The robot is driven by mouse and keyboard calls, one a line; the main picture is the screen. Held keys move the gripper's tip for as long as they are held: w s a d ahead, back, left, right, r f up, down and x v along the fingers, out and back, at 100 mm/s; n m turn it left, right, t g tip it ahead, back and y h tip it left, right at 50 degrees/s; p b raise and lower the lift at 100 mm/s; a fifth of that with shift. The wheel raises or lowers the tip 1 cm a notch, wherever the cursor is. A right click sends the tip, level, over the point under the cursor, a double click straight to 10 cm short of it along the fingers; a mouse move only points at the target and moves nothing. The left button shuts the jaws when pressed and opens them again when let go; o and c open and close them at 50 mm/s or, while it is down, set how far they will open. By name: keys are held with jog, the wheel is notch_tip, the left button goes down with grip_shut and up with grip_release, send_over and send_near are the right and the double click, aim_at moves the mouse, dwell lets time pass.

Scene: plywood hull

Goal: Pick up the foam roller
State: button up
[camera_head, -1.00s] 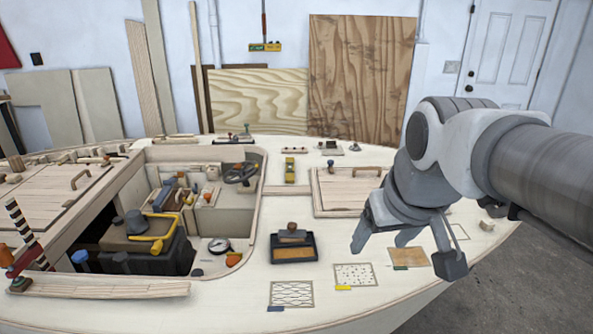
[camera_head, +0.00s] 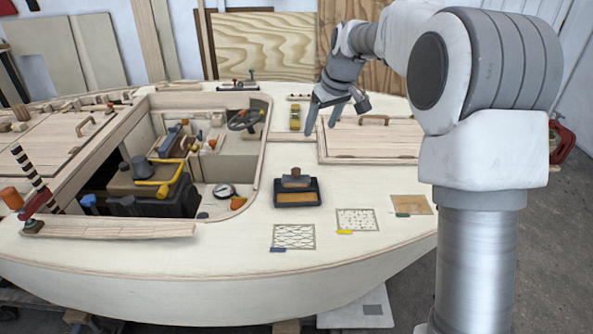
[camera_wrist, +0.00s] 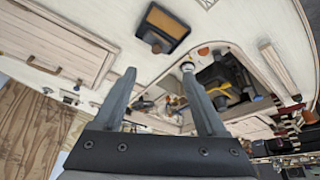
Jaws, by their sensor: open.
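I cannot tell for sure which thing is the foam roller. A dark tray (camera_head: 297,204) with a tan bed lies on the pale deck, right of the cockpit opening. A greyish block with a brown knob (camera_head: 296,172) sits at its far side. The tray also shows at the top of the wrist view (camera_wrist: 178,22). My gripper (camera_head: 320,129) is open and empty over the deck, beyond the tray, near the hatch's left edge. In the wrist view its two fingers (camera_wrist: 158,70) stand apart with nothing between them.
A hatch (camera_head: 370,138) with a wooden handle lies right of my gripper. Several patterned squares (camera_head: 357,220) lie at the deck's front right.

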jog(key=n, duration=0.1)
send_near(296, 169)
jog(key=shift+y, duration=0.4)
jog(key=x, duration=0.4)
jog(key=shift+s+d+f, duration=0.15)
jog(key=shift+s+f, duration=0.05)
jog(key=shift+f, duration=0.25)
jog(key=shift+w+x, duration=0.15)
jog(key=shift+x, duration=1.2)
jog(key=shift+w+x, duration=0.15)
jog(key=shift+x, duration=1.2)
jog(key=shift+d, duration=0.1)
jog(key=shift+r, duration=0.1)
grip_shut()
